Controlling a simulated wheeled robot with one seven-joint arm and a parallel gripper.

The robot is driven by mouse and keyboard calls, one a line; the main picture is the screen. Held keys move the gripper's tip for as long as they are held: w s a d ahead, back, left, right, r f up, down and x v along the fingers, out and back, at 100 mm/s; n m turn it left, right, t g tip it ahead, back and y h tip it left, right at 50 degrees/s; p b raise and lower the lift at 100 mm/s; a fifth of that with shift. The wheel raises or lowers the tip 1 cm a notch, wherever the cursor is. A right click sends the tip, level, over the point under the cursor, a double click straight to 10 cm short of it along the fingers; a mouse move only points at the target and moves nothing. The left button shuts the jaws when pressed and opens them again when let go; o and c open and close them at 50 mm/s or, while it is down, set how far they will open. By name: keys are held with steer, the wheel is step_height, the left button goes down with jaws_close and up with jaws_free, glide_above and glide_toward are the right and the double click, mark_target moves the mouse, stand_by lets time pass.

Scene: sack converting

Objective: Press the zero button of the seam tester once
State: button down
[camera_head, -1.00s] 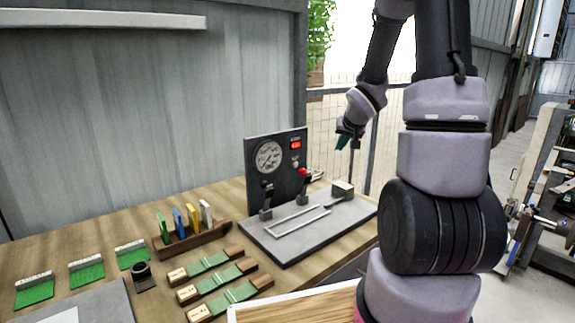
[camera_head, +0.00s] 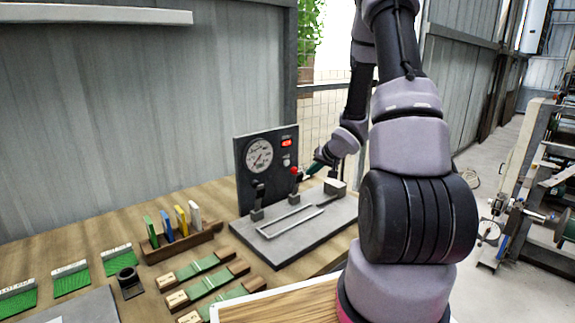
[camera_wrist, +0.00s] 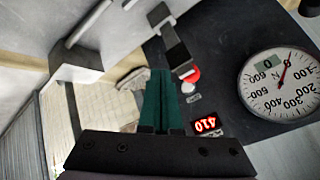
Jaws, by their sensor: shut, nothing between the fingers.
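The seam tester stands on the bench with a black upright panel (camera_head: 243,172), a round dial (camera_head: 259,155), a lit red display (camera_head: 286,142) and a grey base plate (camera_head: 290,232). A small pale round spot (camera_head: 287,160) below the display looks like the zero button; a small grey piece (camera_wrist: 192,98) beside the display in the wrist view may be the same. A red knob (camera_head: 295,170) tops a lever in front of the panel. My gripper (camera_head: 308,172) has its green fingers shut and empty, just right of that knob. In the wrist view the fingertips (camera_wrist: 160,72) point left of the red knob (camera_wrist: 191,76).
A wire fence is behind.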

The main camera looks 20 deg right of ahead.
steer(key=shift+w+a, duration=0.55)
steer(key=shift+w, duration=0.75)
steer(key=shift+w+a, duration=0.5)
steer(key=shift+w, duration=0.85)
steer(key=shift+w+a, duration=0.55)
steer(key=shift+w, duration=0.75)
steer(key=shift+w, duration=0.15)
steer(key=shift+w+a, duration=0.15)
steer(key=shift+w, duration=0.15)
steer(key=shift+w+a, duration=0.2)
steer(key=shift+w, duration=0.15)
steer(key=shift+s+d, duration=0.1)
steer(key=shift+s, duration=0.05)
steer(key=shift+s+d, duration=0.25)
steer(key=shift+s, duration=0.4)
steer(key=shift+s+d, duration=0.3)
steer(key=shift+s, duration=0.45)
steer(key=shift+s+d, duration=0.35)
steer(key=shift+s, duration=0.45)
steer(key=shift+s+d, duration=0.3)
steer(key=shift+s, duration=0.45)
